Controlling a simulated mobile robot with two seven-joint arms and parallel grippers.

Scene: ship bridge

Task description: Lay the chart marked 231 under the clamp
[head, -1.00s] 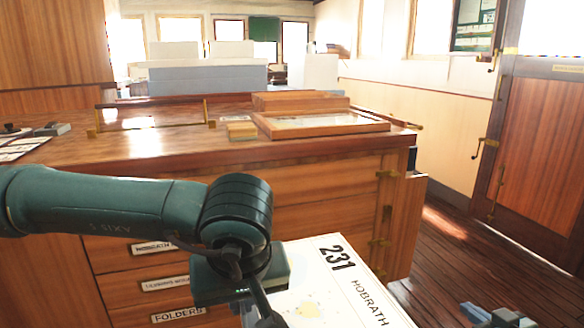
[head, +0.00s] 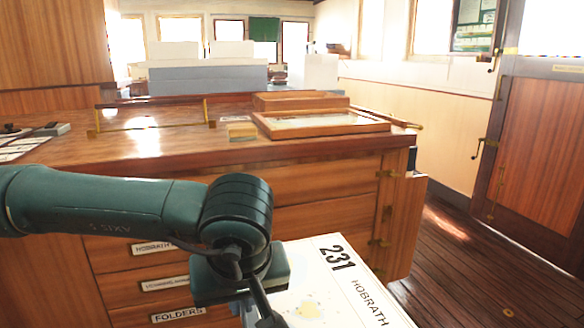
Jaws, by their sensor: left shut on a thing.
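The chart marked 231 (head: 330,285) is a white sheet with "231 HOBRATH" in black along its right edge, low in the middle of the head view. My left gripper (head: 262,308) is shut on its left side and holds it in front of the chest of drawers, below the top. The fingertips are partly hidden and the chart's lower part is cut off by the frame. A dark bar on brass posts (head: 152,102) stands on the chest top at the left; it looks like the clamp. My right gripper is out of view.
Papers (head: 22,146) lie at the far left. Brass-fitted doors (head: 540,150) and open floor are at the right.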

